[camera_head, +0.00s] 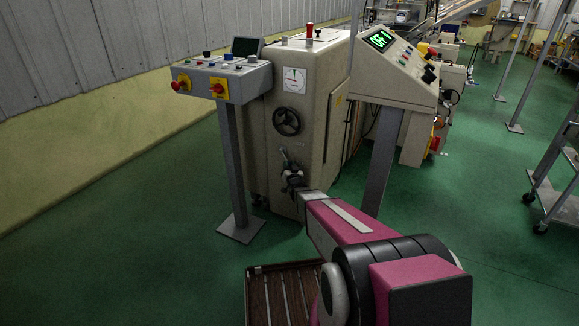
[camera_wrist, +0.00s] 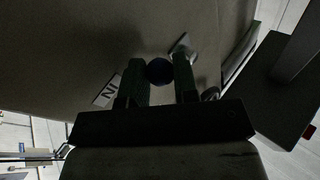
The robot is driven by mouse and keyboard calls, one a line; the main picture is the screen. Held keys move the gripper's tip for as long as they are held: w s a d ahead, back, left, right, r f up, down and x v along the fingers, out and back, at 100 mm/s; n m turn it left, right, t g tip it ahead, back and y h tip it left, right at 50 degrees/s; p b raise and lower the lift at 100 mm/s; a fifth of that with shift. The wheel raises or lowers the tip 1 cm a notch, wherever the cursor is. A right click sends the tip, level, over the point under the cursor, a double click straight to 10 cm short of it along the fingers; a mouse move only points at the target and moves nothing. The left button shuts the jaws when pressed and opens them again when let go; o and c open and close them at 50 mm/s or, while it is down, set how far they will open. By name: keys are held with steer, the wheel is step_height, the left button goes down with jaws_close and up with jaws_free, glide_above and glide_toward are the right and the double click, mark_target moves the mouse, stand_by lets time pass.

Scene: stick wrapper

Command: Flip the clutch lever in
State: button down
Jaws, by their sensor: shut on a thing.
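The clutch lever shows in the wrist view as a dark round knob (camera_wrist: 160,71) between my two fingers. My gripper (camera_wrist: 160,80) is shut on it, one finger on each side. A white label reading "IN" (camera_wrist: 107,92) sits on the beige panel just left of the fingers. In the head view my gripper (camera_head: 292,176) is at the front of the beige machine (camera_head: 317,90), below the handwheel. A small metal lever part (camera_head: 285,156) sticks up just above it. The gripper hides most of the clutch lever there.
A black handwheel (camera_head: 287,122) is above my gripper. A grey control box (camera_head: 222,78) on a post stands left, and a control panel (camera_head: 399,62) on another post stands right, close to my arm. A slatted brown tray (camera_head: 259,296) is below. Green floor is open at left.

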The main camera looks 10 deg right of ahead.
steer(key=c, duration=0.9)
jaws_free()
steer(key=shift+s, duration=0.1)
steer(key=v, duration=1)
steer(key=shift+s, duration=0.3)
